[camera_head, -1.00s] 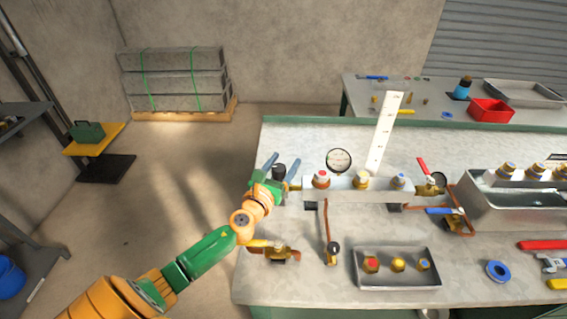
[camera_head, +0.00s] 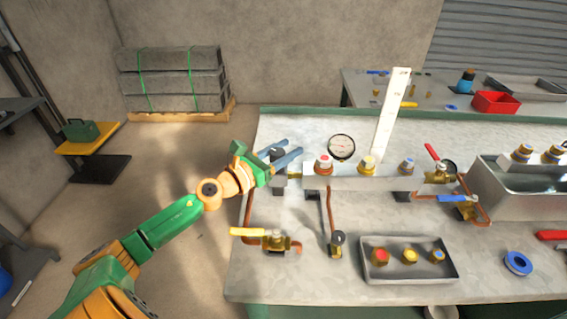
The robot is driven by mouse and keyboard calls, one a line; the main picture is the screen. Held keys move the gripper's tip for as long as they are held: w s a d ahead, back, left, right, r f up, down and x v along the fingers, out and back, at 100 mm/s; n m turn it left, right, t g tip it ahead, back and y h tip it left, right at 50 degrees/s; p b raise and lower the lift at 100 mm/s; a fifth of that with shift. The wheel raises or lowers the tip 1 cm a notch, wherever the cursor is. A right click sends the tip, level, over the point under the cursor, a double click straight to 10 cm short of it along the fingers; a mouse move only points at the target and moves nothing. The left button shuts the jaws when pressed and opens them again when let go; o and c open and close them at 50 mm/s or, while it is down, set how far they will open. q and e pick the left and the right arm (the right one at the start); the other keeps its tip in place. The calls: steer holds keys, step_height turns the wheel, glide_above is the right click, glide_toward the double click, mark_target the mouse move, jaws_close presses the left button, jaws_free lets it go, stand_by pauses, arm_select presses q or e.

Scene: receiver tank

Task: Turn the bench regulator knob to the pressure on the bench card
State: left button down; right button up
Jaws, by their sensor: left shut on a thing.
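My left gripper (camera_head: 280,153) reaches in from the left to the left end of the grey manifold block (camera_head: 345,183). Its two blue-grey fingers are shut on the black regulator knob (camera_head: 277,156), one on each side of it; the fingers partly hide the knob. A round white-faced gauge (camera_head: 341,147) stands just behind the manifold; its needle is too small to read. A tall white strip with small marks (camera_head: 390,115) stands upright behind the manifold; I cannot tell if it is the bench card. My right gripper is not in view.
A brass valve with a yellow lever (camera_head: 275,241) sits in front of the knob. A grey tray (camera_head: 445,272) holds several capped fittings. A red-lever valve (camera_head: 440,170) and a metal basin (camera_head: 520,190) stand on the right. The bench's left front corner is clear.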

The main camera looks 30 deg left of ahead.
arm_select(q)
steer(key=m+g+h+b, duration=0.2)
steer(key=m+h+b, duration=0.1)
steer(key=d+m+g+h+b, duration=0.1)
steer(key=m+g+h+b, duration=0.1)
steer(key=g+h+b, duration=0.1)
steer(key=s+m+g+h+b, duration=0.1)
steer(key=m+g+h+b, duration=0.1)
steer(key=h+b, duration=0.3)
steer(key=shift+s+d+m+g, duration=0.1)
steer(key=shift+d+m+g, duration=0.25)
steer(key=shift+m, duration=0.45)
steer(key=shift+s+d+f+m+g+h+b, duration=0.1)
steer(key=shift+f+m+g+h+b, duration=0.15)
steer(key=shift+m+g+b, duration=0.2)
steer(key=c, duration=0.6)
jaws_free()
steer(key=shift+o, duration=1.2)
steer(key=shift+d+r, duration=0.1)
